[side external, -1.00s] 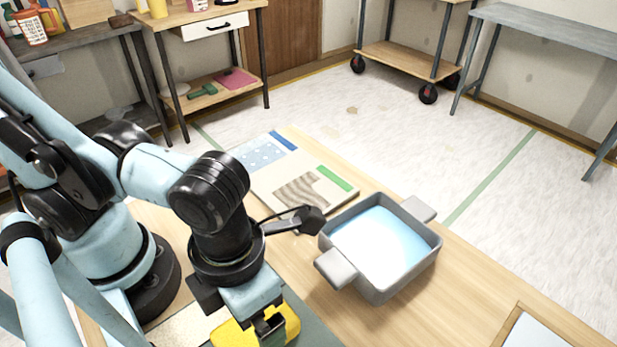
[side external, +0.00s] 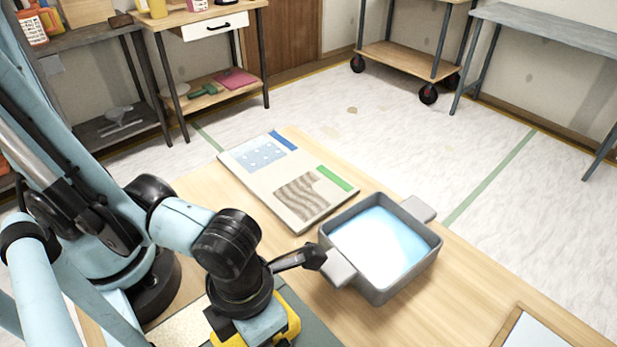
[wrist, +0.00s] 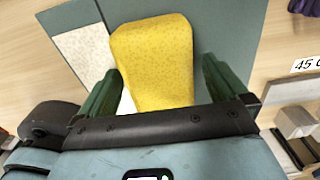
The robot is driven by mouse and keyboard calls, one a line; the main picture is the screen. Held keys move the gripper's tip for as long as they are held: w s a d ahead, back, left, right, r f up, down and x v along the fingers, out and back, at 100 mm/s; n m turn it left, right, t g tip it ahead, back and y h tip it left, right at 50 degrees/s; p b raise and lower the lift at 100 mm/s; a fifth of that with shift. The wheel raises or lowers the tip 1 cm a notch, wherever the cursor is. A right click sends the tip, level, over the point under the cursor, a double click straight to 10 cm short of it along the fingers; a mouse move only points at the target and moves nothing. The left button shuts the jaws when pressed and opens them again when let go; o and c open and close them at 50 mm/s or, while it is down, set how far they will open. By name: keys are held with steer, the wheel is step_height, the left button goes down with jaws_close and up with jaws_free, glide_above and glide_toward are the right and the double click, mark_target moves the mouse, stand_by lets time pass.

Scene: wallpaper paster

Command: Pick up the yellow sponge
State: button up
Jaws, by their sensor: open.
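The yellow sponge (wrist: 153,58) lies on a dark grey-green mat (wrist: 232,30) in the wrist view, partly on a pale sheet. In the side view the sponge (side external: 291,318) shows only in part at the bottom, mostly hidden under my wrist. My gripper (wrist: 162,88) is open, with its two green fingers on either side of the sponge's near end. The sponge's far end reaches beyond the fingertips. I cannot tell whether either finger touches it.
A grey tray of pale blue liquid (side external: 428,262) stands to the right of my gripper. A sample board (side external: 310,219) lies behind it. A wood-framed panel (side external: 510,322) is at the lower right. Bare tabletop (side external: 430,315) lies between tray and panel.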

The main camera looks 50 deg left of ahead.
steer(key=c, duration=1.1)
steer(key=shift+r, duration=0.15)
steer(key=shift+r, duration=4.8)
